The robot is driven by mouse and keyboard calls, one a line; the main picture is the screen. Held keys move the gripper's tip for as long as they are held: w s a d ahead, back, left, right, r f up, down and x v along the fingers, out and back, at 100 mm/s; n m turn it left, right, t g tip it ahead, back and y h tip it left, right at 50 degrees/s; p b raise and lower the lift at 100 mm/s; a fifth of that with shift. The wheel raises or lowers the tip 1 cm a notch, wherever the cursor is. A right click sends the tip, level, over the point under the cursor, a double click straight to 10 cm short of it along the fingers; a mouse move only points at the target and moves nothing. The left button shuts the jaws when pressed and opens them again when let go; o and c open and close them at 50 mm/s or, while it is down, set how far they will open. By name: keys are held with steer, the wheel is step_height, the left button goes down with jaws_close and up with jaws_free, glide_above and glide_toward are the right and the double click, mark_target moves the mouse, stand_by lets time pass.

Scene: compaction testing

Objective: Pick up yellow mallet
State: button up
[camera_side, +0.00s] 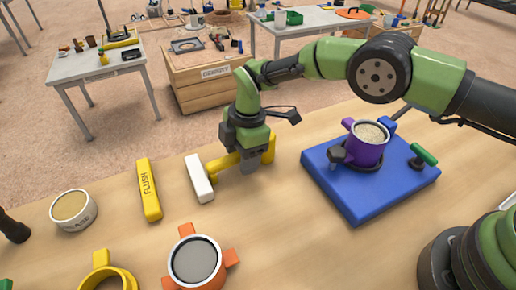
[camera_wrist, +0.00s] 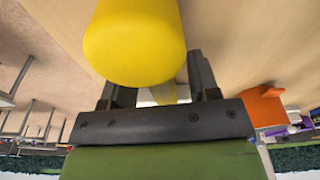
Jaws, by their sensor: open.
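The yellow mallet (camera_side: 222,164) lies on the wooden table, its handle pointing left and its head on the right side of my gripper. My gripper (camera_side: 248,166) points down over the mallet, with its fingers low around the handle near the head. In the wrist view, the mallet's round yellow head (camera_wrist: 135,42) fills the top middle. Part of the handle shows between the two dark fingers of my gripper (camera_wrist: 157,92), which are apart. The side view hides most of the handle between the fingers, so contact cannot be told.
A white block (camera_side: 199,178) lies by the handle's left end. A yellow "FLUSH" bar (camera_side: 148,189) lies farther left. An orange-lugged mould (camera_side: 230,258) stands in front. A purple mould (camera_side: 365,152) stands on a blue base (camera_side: 325,185) to the right. Bare table lies between.

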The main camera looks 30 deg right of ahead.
jaws_close()
step_height(320, 180, up, 10)
steer(key=shift+r, duration=0.1)
stand_by(0.5)
